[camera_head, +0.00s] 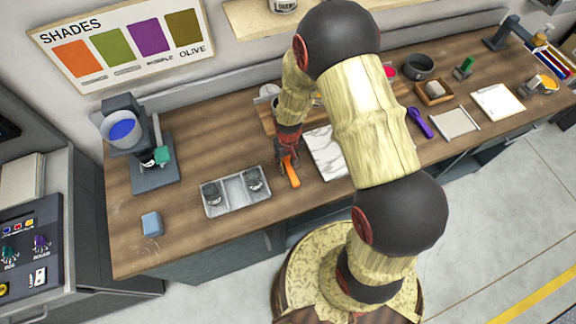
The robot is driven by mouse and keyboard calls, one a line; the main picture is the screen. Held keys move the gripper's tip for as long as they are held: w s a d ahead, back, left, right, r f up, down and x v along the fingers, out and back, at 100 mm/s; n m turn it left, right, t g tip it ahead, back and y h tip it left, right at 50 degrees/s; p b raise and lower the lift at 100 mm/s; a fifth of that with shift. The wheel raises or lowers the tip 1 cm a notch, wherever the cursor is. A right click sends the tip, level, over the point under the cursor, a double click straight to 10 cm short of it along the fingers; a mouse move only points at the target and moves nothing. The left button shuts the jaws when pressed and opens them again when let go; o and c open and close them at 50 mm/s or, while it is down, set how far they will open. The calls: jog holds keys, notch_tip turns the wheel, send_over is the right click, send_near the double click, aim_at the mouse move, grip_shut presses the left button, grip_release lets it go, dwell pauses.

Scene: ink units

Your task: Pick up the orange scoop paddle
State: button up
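The orange scoop paddle (292,175) is on or just above the wooden workbench, between the grey metal tray and a white marbled slab. Its long orange part points toward the bench's front edge. My gripper (288,158) is at the paddle's far end, pointing down, and its dark fingers overlap that end in the picture. The fingers are small here and partly merge with the paddle. I cannot tell whether they are closed on it, or whether the paddle touches the bench.
The grey tray (224,204) with two dark round pieces lies left of the paddle. The white slab (322,152) lies close on its right, partly behind my arm. A blue block (152,224) and a purple scoop (419,122) lie farther off. Bare wood shows in front of the paddle.

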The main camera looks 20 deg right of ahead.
jog(key=shift+c, duration=1.2)
grip_shut()
